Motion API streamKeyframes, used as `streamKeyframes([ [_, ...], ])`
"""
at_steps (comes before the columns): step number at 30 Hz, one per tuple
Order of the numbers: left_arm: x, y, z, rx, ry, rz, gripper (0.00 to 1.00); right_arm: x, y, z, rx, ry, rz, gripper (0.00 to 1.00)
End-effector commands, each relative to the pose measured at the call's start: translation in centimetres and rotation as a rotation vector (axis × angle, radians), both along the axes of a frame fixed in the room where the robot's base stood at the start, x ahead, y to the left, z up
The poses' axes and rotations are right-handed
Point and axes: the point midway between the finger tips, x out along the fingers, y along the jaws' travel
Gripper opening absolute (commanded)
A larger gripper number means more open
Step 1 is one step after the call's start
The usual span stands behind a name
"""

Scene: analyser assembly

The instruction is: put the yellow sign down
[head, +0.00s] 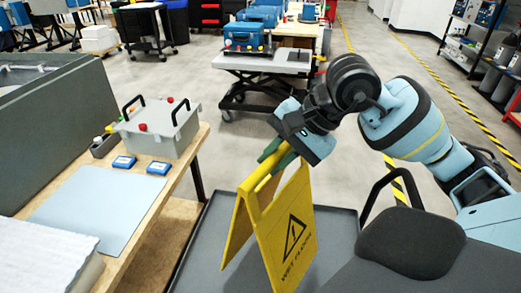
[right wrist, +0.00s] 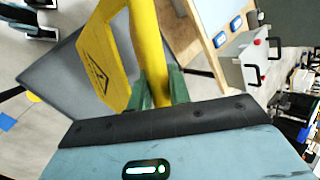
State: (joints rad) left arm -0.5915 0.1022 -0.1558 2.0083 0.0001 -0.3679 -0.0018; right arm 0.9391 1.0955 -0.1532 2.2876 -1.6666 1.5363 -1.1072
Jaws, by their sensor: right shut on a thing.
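The yellow sign (head: 285,232) is a folding A-shaped floor sign with a black warning triangle and the words "WET FLOOR". In the head view it stands upright in the lower middle, over a dark grey tray-like surface (head: 338,232) with a raised rim. I cannot tell whether its feet touch that surface. My right gripper (head: 270,160) is shut on the sign's top bar, with its green fingers around it. In the right wrist view the sign (right wrist: 108,65) runs up from between the green fingers (right wrist: 158,88). My left gripper is not in view.
A wooden workbench (head: 140,240) stands at the left with a grey box (head: 160,128), blue cases (head: 124,162) and a grey mat (head: 95,208). A lift cart (head: 262,62) stands behind. Grey floor (head: 375,55) is open at the back right.

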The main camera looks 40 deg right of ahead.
Motion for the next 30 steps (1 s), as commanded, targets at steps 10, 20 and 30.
streamKeyframes([
  [10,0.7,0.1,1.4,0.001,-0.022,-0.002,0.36,5.0,-0.5,-0.2,0.002,-0.005,0.0,0.0],
  [20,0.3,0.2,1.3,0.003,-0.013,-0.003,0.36,5.6,-0.6,-0.3,0.001,-0.003,0.001,0.0],
  [30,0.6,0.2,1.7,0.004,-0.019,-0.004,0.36,6.0,-0.6,-2.6,0.0,0.0,0.001,0.0],
])
